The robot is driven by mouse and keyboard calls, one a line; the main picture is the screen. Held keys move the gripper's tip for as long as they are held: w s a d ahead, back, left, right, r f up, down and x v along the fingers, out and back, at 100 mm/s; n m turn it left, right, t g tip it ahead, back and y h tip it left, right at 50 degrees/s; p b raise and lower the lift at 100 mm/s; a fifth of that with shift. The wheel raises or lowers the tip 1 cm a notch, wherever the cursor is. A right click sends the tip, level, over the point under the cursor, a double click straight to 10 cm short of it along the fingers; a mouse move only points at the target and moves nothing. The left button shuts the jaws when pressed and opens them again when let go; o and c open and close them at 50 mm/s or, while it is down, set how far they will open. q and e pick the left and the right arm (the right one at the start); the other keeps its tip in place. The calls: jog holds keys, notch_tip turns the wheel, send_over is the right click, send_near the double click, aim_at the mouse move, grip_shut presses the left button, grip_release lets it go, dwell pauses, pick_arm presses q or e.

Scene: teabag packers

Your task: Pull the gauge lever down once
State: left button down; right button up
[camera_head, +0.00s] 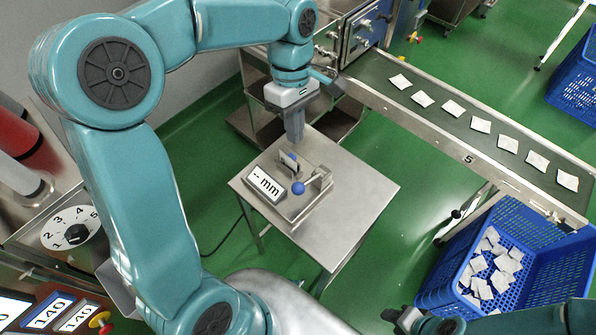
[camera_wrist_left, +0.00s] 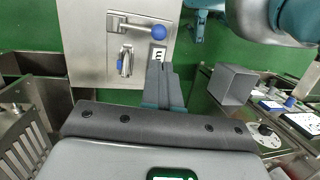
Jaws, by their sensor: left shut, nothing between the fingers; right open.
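The gauge stands on a small steel table (camera_head: 358,190). It has a white display reading "-- mm" (camera_head: 266,184) and a lever with a blue ball knob (camera_head: 298,188). In the left wrist view the metal lever runs sideways to its blue knob (camera_wrist_left: 158,32), with part of the display (camera_wrist_left: 157,53) below. My left gripper (camera_head: 294,138) is shut and empty, pointing down above the far side of the gauge, apart from the knob. Its fingertips also show in the left wrist view (camera_wrist_left: 159,66), below the knob. Part of my right arm shows at the lower right, but its fingers do not.
A conveyor (camera_head: 400,108) with several teabags runs along the right behind the table. A blue crate (camera_head: 549,262) with teabags stands at the lower right. A numbered dial (camera_head: 72,229) is at the left. A steel cart (camera_head: 340,122) stands behind the gauge.

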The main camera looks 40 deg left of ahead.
pick_arm(q)
send_near(298, 184)
jog(key=x, duration=0.5)
jog(key=shift+s+f+b, duration=0.2)
jog(key=shift+b, duration=0.2)
jog(key=shift+d+f, duration=0.15)
jog(key=shift+f, duration=0.45)
jog(key=shift+f, duration=0.2)
jog(key=f+t+b, duration=0.1)
jog(key=b, duration=0.1)
jog(key=s+f+t+b, duration=0.1)
jog(key=b, duration=0.2)
jog(key=s+f+t+b, duration=0.1)
jog(key=b, duration=0.1)
jog(key=shift+f+b, duration=0.2)
jog(key=shift+b, duration=0.2)
jog(key=shift+s+f+t+b, duration=0.3)
jog(key=shift+s+t+b, duration=0.05)
jog(key=shift+t+b, duration=0.05)
jog(key=shift+s, duration=0.15)
